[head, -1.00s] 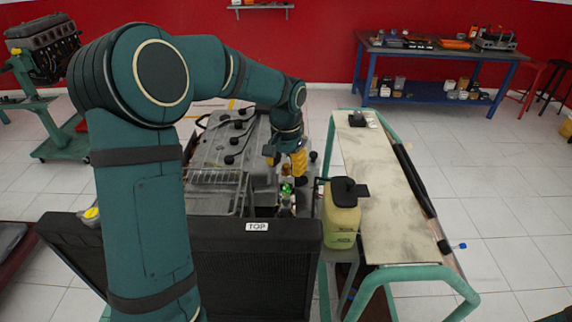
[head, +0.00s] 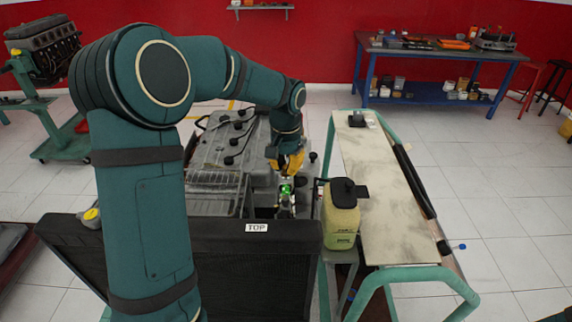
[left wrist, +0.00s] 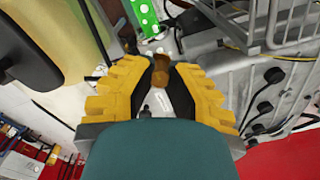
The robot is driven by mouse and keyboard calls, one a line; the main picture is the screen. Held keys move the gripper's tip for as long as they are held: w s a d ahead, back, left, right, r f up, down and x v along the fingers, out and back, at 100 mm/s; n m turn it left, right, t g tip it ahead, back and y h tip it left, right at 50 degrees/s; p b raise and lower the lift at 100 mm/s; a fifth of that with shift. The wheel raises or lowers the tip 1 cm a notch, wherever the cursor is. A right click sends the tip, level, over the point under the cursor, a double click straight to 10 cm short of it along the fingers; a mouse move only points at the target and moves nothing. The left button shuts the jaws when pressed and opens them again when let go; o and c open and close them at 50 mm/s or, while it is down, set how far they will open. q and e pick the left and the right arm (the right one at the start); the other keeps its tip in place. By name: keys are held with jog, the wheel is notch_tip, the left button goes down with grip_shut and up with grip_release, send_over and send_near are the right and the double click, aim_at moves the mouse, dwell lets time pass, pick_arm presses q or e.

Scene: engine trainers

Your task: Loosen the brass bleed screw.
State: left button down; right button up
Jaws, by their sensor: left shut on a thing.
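The brass bleed screw (left wrist: 160,72) shows in the left wrist view as a small brown-gold piece between my yellow fingertips. My left gripper (left wrist: 163,70) is shut on it, one finger on each side. In the head view my left gripper (head: 287,170) points down at the right front of the grey engine (head: 215,150). The screw cannot be made out there, as the fingers cover that spot. A green part with white dots (left wrist: 143,18) lies just beyond the screw in the wrist view. My right gripper is not in view.
A yellowish canister with a black cap (head: 341,222) stands close to the right of the gripper. A black radiator marked TOP (head: 190,260) stands in front of the engine. A cart with a pale top (head: 375,190) is farther right.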

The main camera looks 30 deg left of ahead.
aim_at(285, 166)
pick_arm(q)
jog(key=shift+s, duration=0.1)
jog(key=c, duration=0.9)
grip_release()
notch_tip(285, 166, up, 12)
